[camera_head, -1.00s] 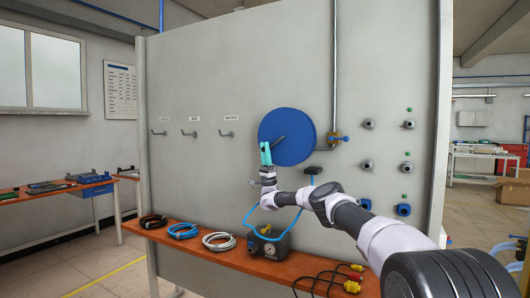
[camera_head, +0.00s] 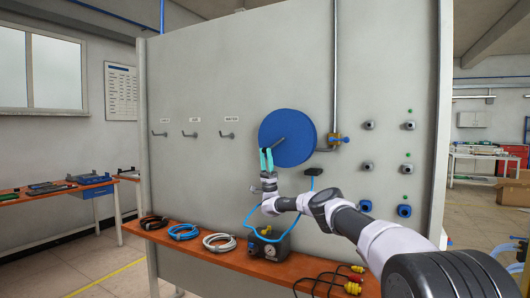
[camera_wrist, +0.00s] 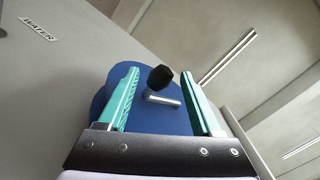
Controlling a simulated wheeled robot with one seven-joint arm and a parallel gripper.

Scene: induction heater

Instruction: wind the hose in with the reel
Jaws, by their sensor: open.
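The reel is a blue disc (camera_head: 290,132) on the grey wall panel, with a crank handle (camera_head: 276,144) sticking out from its face. My gripper (camera_head: 266,153) is open, with its teal fingers pointing up at the lower left of the reel. In the wrist view, the crank's black knob (camera_wrist: 160,78) and metal rod (camera_wrist: 163,99) appear between the two spread fingers, with the blue reel (camera_wrist: 165,118) behind. I see no finger touching the knob. A light-blue hose (camera_head: 247,218) hangs in a loop beneath the reel, partly hidden by my arm.
An orange bench (camera_head: 215,258) below holds coiled hoses (camera_head: 184,231), a grey device with a gauge (camera_head: 268,246) and black cables with yellow plugs (camera_head: 352,288). Hooks (camera_head: 194,134) are left of the reel.

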